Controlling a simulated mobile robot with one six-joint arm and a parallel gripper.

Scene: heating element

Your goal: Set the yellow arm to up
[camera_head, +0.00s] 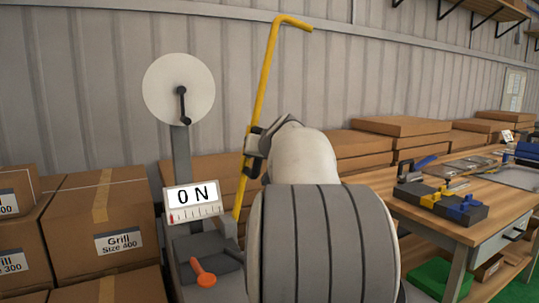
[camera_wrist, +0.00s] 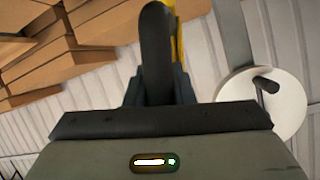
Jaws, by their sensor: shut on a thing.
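The yellow arm (camera_head: 265,80) is a long thin rod in the head view. It stands steeply upright, leaning a little to the right, with its bent top end pointing right. In the wrist view, a strip of the yellow arm (camera_wrist: 179,40) shows behind the dark finger; the rest is hidden.
A white disc (camera_head: 160,88) with a black pointer tops the machine's post, left of the rod. An orange handle (camera_head: 203,276) is at the machine's base. Cardboard boxes (camera_head: 80,225) stand left. A wooden workbench (camera_head: 450,215) with tools is at right.

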